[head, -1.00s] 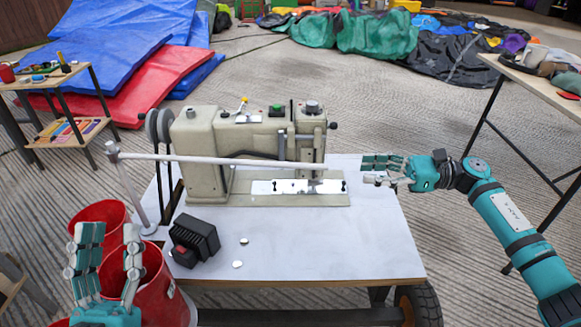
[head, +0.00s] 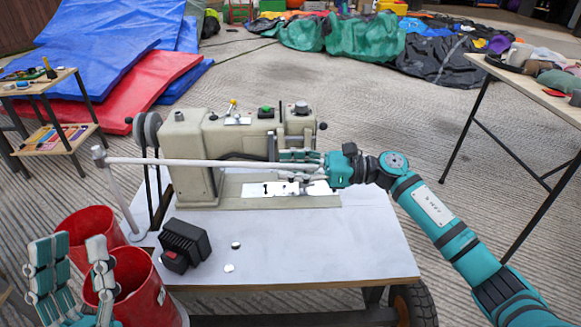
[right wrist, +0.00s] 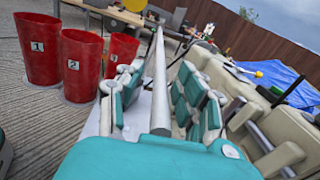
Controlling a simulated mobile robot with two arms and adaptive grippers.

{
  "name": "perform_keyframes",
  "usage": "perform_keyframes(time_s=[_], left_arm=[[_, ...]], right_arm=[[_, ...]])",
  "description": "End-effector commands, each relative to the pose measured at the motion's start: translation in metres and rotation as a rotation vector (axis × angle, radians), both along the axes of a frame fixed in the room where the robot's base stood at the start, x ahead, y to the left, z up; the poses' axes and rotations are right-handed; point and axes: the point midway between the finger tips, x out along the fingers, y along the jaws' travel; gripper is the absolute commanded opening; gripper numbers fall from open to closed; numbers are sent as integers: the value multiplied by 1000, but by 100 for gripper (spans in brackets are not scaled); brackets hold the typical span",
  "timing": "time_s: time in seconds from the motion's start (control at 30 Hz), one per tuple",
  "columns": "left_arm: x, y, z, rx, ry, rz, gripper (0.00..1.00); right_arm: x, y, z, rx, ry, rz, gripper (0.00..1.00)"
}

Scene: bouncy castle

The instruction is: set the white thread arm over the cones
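The white thread arm (head: 205,162) is a long level rod. It runs from a grey joint on top of a post (head: 122,195) at the table's left edge, rightward in front of the sewing machine. My right gripper (head: 305,163) is at the rod's right end. In the right wrist view the rod (right wrist: 160,85) runs between its fingers (right wrist: 158,100), which stand apart on either side of it. My left gripper (head: 70,268) is open and empty at lower left, in front of the red buckets.
The sewing machine (head: 190,165) stands close behind the rod. A black box (head: 187,243) sits on the table (head: 320,245), whose front right is clear.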

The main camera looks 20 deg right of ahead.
Motion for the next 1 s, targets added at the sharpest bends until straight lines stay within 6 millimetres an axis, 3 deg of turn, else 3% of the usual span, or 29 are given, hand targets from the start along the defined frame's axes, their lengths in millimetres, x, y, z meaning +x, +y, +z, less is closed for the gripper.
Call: perform_keyframes(time_s=[0.17, 0.47, 1.0], left_arm=[[0, 0, 0, 0, 0, 0, 40], [0, 0, 0, -1, 0, -1, 40], [1, 0, 0, 2, 6, 0, 40]], right_arm=[[0, 0, 0, 0, 0, 0, 36], [0, 0, 0, 0, 1, 0, 0], [2, 7, -1, 1, 3, 0, 0]])
